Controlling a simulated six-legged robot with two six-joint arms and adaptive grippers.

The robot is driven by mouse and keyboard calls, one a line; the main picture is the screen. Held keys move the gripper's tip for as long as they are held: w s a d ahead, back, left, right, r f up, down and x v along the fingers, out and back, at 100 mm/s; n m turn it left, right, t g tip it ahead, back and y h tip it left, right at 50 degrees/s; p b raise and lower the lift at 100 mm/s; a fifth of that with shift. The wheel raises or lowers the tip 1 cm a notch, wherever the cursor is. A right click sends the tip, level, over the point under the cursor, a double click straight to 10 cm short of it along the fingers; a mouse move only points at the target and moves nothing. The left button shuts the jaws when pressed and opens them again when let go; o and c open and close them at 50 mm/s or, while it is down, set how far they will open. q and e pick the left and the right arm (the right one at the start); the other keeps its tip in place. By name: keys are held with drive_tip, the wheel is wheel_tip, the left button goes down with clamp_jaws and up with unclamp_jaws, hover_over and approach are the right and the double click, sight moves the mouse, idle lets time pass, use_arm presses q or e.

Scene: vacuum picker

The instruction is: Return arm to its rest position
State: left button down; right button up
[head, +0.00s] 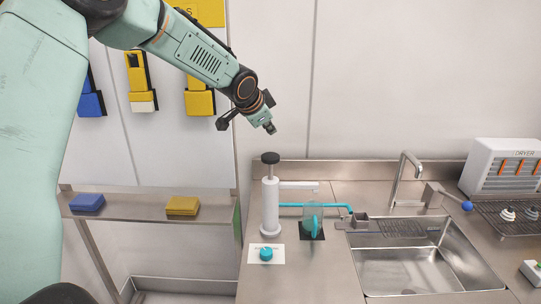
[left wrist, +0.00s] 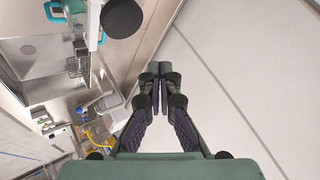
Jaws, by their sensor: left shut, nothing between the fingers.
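My left arm comes in from the upper left in the head view and reaches over the counter. My left gripper (head: 268,126) is at its end, pointing down and to the right, in the air a little above the black knob (head: 270,158) of a white column (head: 270,205). In the left wrist view its fingers (left wrist: 160,88) are together with nothing between them. The black knob also shows there (left wrist: 122,18), apart from the fingers. My right gripper is in neither view.
A teal-handled clear vessel (head: 312,218) stands on a black pad beside the column. A sink (head: 425,270) with a faucet (head: 402,175) and a white dryer (head: 505,168) are to the right. A steel shelf (head: 135,203) holds blue and yellow pads at left.

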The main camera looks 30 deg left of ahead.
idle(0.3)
use_arm(q)
drive_tip(key=s+d+f+n+g+h, duration=0.1)
drive_tip(key=s+d+f, duration=0.25)
drive_tip(key=f, duration=0.35)
drive_tip(key=s+d+f+g+h, duration=0.1)
drive_tip(key=s+d+f, duration=0.1)
drive_tip(key=d+f, duration=0.45)
drive_tip(key=s+d+f+n+g, duration=0.1)
drive_tip(key=s+d+f, duration=0.1)
drive_tip(key=s+f, duration=0.4)
drive_tip(key=s+d+f+n+g, duration=0.1)
drive_tip(key=s+d+f, duration=0.2)
drive_tip(key=s+f, duration=0.2)
drive_tip(key=s+d+f+n+g, duration=0.1)
drive_tip(key=s+d+f, duration=0.1)
drive_tip(key=s+f, duration=0.4)
drive_tip(key=shift+s+d+f+g+h, duration=0.2)
drive_tip(key=shift+s+f+g+h, duration=0.15)
drive_tip(key=shift+f, duration=0.25)
drive_tip(key=s+d+f+n+g+y+b, duration=0.1)
drive_tip(key=s+f+n+g, duration=0.15)
drive_tip(key=s, duration=1.05)
drive_tip(key=s+f+n+g+y, duration=0.15)
drive_tip(key=s+f, duration=0.25)
drive_tip(key=s, duration=0.8)
wheel_tip(320, 180, down, 18)
drive_tip(key=h+b, duration=0.1)
drive_tip(key=b, duration=1.7)
